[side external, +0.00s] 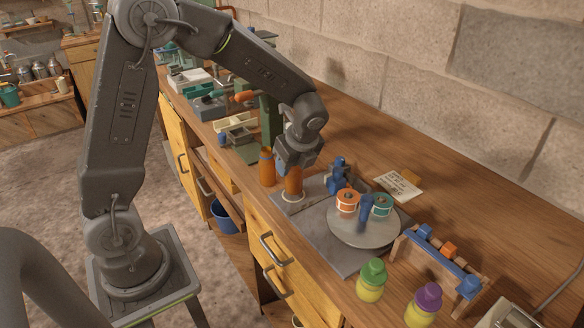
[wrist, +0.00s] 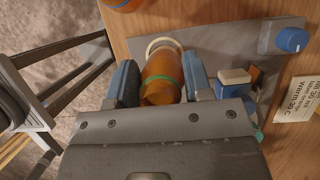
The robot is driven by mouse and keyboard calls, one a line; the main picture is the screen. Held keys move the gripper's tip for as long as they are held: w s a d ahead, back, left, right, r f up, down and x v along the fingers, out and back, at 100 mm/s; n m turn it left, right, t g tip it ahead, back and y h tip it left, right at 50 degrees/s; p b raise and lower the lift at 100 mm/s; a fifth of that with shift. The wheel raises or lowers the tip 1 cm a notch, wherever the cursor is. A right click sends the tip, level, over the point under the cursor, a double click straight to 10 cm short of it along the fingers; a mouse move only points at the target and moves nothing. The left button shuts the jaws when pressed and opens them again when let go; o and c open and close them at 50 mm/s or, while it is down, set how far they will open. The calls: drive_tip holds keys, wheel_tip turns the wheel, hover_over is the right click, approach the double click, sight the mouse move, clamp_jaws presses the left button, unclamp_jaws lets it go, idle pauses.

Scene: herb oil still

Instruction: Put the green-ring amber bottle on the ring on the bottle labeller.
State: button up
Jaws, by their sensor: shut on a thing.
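The green-ring amber bottle (wrist: 161,66) is between the two fingers of my gripper (wrist: 160,78), which is shut on it. Its green band shows in the wrist view. In the side view the bottle (side external: 293,183) hangs roughly upright under my gripper (side external: 296,164), with its lower end at the pale ring (side external: 291,198) on the labeller's grey plate (side external: 329,238). The ring (wrist: 160,44) shows around the bottle's far end in the wrist view. I cannot tell whether the bottle touches the ring's seat. The labeller's blue part (side external: 339,176) stands behind.
Another amber bottle (side external: 267,169) with a blue band stands close left of the held one. Right of the ring, a round turntable (side external: 362,236) carries an orange spool and a teal spool. Green-capped (side external: 371,282) and purple-capped (side external: 424,303) bottles stand at the front.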

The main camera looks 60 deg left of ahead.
drive_tip(key=shift+f, duration=0.65)
drive_tip(key=o, duration=1)
drive_tip(key=shift+f, duration=0.15)
drive_tip(key=v, duration=1.2)
drive_tip(key=shift+s+d+r+n+t+h, duration=0.75)
drive_tip(key=shift+s+n+t, duration=0.2)
drive_tip(key=shift+s+n, duration=2.1)
drive_tip(key=shift+s+d+r+n+t+h, duration=0.7)
drive_tip(key=shift+s+d+n+t, duration=0.15)
drive_tip(key=shift+s+n, duration=2.15)
drive_tip(key=shift+s+d+r+n+t+h, duration=0.75)
drive_tip(key=shift+s+n+t, duration=0.25)
drive_tip(key=shift+s+n, duration=2)
